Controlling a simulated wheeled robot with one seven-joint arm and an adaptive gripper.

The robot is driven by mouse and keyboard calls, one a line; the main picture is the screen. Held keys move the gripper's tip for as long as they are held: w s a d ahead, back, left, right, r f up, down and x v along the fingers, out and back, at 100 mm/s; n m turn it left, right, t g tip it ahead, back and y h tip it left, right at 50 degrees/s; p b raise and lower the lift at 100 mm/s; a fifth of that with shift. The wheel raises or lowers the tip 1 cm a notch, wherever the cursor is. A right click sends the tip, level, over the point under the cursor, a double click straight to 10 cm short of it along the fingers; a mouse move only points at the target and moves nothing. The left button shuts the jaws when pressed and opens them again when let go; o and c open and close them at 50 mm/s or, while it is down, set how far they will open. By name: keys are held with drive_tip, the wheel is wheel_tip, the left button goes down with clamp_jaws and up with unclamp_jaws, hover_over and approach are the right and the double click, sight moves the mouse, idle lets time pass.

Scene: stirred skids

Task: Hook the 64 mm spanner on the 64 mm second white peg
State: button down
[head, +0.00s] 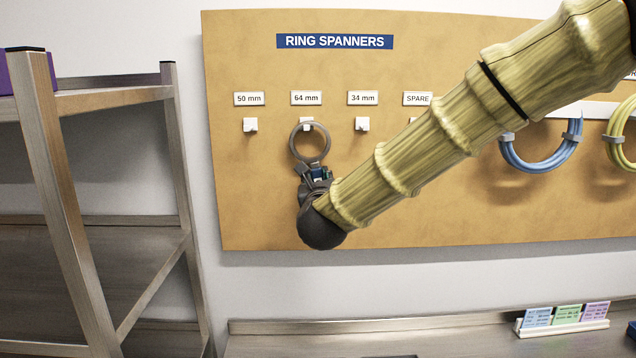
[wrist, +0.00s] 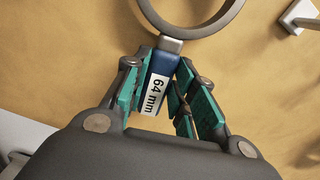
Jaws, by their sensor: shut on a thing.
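The 64 mm spanner has a grey ring (head: 296,142) and a blue handle with a white "64 mm" label (wrist: 155,92). My gripper (head: 316,178) is shut on the handle, and the ring points up. The gripper also shows in the wrist view (wrist: 160,98), its teal pads on both sides of the handle. In the head view the ring overlaps the second white peg (head: 307,122), under the "64 mm" sign (head: 306,98).
The first peg (head: 250,125) and third peg (head: 362,124) are bare on the tan board (head: 265,195). A peg (wrist: 300,14) shows at the wrist view's upper right. Blue cable (head: 540,160) hangs right. A metal shelf (head: 60,180) stands left. Cards (head: 568,315) sit on the bench.

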drive_tip(key=c, duration=1.1)
unclamp_jaws()
